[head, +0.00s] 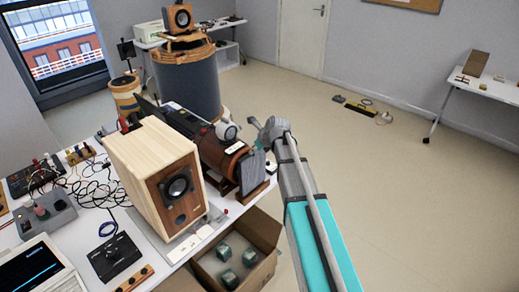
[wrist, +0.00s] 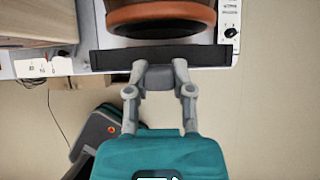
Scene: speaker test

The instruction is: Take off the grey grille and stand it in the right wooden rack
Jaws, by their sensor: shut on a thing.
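The grille (head: 252,172) is a dark grey flat slab. It stands upright at the right end of the bench, in front of the brown end of a dark cylinder. My gripper (head: 261,143) is at its upper edge and shut on it. In the wrist view the grille (wrist: 108,60) shows edge-on as a long dark bar, with my gripper (wrist: 159,72) at its middle. A reddish-brown wooden piece (head: 257,193), possibly the right rack, shows at the grille's foot. I cannot tell whether the grille is seated in it.
A pale wooden speaker (head: 150,165) with a bare driver stands left of the grille. An open cardboard box (head: 262,232) with several greenish cubes is below the bench edge. The dark cylinder (head: 215,152) lies close behind the grille.

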